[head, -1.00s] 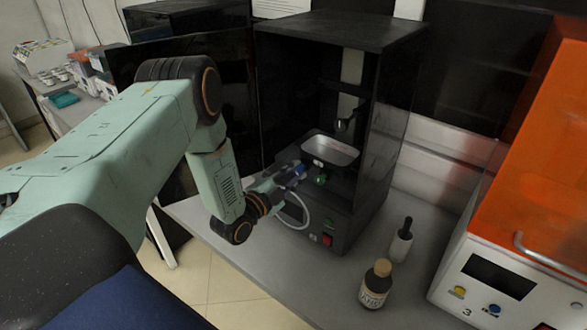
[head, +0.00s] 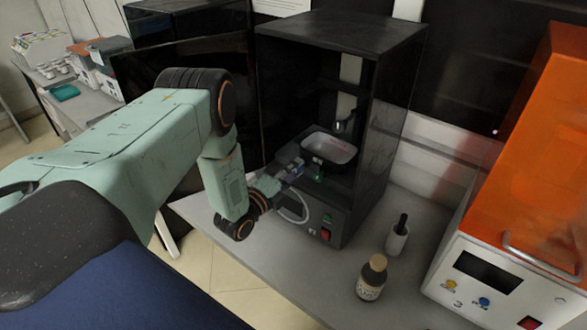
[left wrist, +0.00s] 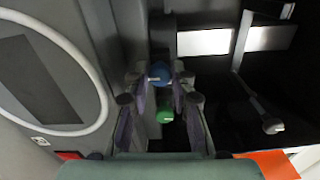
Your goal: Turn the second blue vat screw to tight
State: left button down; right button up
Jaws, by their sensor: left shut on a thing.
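The blue vat screw (left wrist: 160,74) shows in the left wrist view as a round knob between my fingertips. My left gripper (left wrist: 160,80) is shut on it. In the head view my left gripper (head: 290,172) reaches into the open front of the black printer (head: 345,205), and its fingers mostly hide the blue screw. A green knob (head: 318,173) sits just right of the fingertips, below the silver vat (head: 330,149). The green knob (left wrist: 164,115) also shows between the fingers in the left wrist view. My right gripper is out of view.
An orange-lidded machine (head: 500,265) stands farther right.

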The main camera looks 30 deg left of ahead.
pick_arm(q)
jog(key=shift+w+r, duration=0.15)
jog(key=shift+r, duration=0.05)
jog(key=c, duration=1.4)
grip_release()
jog(key=shift+f, duration=0.1)
jog(key=s, duration=1.2)
jog(key=shift+a, duration=0.4)
